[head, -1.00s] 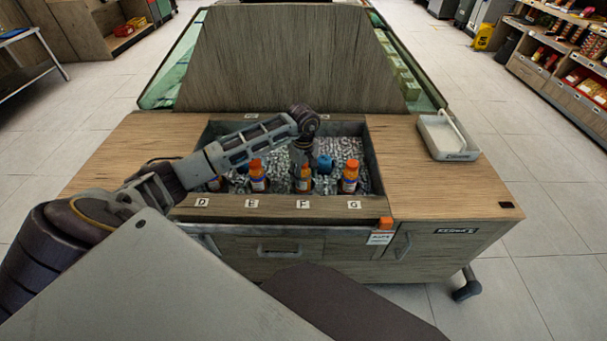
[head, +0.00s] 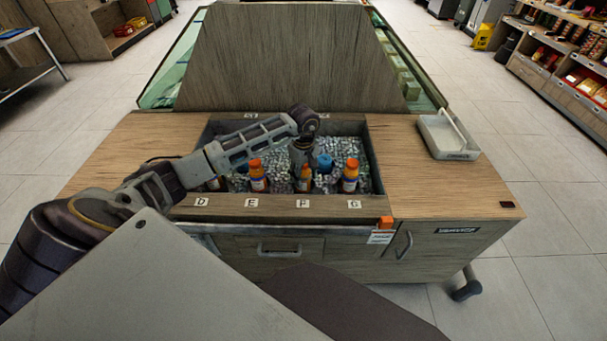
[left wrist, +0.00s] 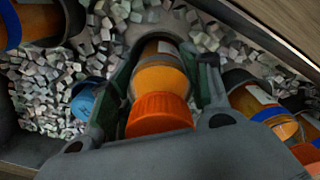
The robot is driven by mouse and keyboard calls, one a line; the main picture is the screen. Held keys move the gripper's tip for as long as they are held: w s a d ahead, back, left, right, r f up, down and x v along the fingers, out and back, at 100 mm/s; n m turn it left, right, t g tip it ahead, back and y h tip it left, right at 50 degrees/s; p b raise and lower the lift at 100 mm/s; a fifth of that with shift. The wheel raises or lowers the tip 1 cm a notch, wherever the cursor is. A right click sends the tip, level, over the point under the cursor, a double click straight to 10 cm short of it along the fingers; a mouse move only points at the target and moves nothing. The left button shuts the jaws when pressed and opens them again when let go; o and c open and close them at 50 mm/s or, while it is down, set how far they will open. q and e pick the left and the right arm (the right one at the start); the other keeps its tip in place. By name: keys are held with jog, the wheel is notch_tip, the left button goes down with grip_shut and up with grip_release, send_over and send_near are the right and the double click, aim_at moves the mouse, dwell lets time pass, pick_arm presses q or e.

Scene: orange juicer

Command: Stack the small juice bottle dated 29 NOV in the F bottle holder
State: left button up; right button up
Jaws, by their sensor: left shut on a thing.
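The small orange juice bottle (head: 304,182) with an orange cap stands in the ice bin, in line with the F label (head: 303,204). My left gripper (head: 304,163) reaches down from above and is shut on this bottle. In the left wrist view, the bottle (left wrist: 160,80) sits between the two fingers (left wrist: 167,64), cap towards the camera. Its date cannot be read. The F holder itself is hidden under the bottle and gripper, so I cannot tell how deep the bottle sits. My right gripper is out of view.
Similar bottles stand at E (head: 258,178) and G (head: 349,178), close on either side. A blue-capped item (head: 325,163) lies just behind. The bin's walls enclose the ice. A white tray (head: 446,136) sits on the right counter, which is otherwise mostly clear.

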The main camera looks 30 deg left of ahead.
pick_arm(q)
jog(key=o, duration=1)
jog(key=shift+o, duration=1.6)
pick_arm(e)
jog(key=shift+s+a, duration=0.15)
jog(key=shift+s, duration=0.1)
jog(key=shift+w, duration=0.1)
